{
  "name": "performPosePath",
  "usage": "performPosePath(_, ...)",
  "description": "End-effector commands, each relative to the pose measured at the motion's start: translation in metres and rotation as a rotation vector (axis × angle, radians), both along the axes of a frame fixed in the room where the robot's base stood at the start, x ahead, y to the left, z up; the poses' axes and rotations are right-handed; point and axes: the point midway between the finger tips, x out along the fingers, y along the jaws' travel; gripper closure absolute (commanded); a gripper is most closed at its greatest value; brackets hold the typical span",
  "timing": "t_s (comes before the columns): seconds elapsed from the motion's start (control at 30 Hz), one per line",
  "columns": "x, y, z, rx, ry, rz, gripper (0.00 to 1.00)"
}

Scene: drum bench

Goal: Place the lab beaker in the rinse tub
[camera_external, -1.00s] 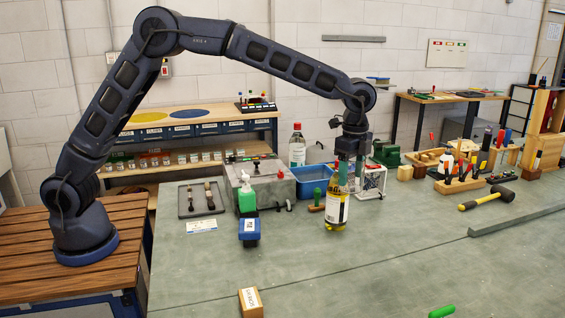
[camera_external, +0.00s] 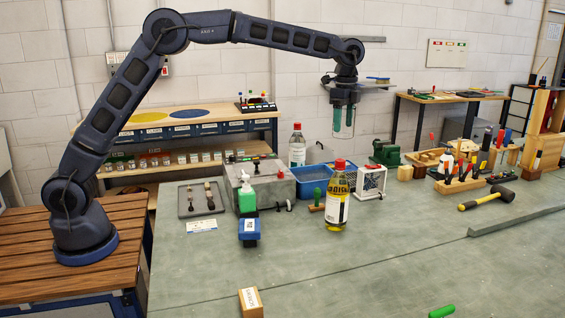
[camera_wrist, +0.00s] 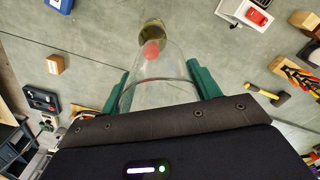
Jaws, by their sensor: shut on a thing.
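My gripper (camera_external: 343,131) hangs high above the bench, pointing down, with its green fingers around the clear glass lab beaker. In the wrist view the beaker (camera_wrist: 172,80) lies between the two fingertips and shows bottle and bench through its glass. In the external view the beaker is faint and hard to make out. The blue rinse tub (camera_external: 303,191) stands on the bench, below and left of my gripper, beside the grey box. Its inside is only partly visible.
A red-capped bottle with yellow liquid (camera_external: 336,205) stands upright in front of the tub; another red-capped bottle (camera_external: 297,147) stands behind it. A white-framed device (camera_external: 371,181) is right of the tub. A green-handled stamp (camera_external: 317,197) is close by. The front bench is mostly clear.

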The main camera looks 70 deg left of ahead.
Motion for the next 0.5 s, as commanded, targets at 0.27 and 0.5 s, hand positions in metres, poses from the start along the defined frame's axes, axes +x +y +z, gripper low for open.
performPosePath(0.27,0.018,0.124,0.000,0.000,0.000,0.092,0.62)
performPosePath(0.5,0.019,0.201,0.000,0.000,-0.001,0.145,0.62)
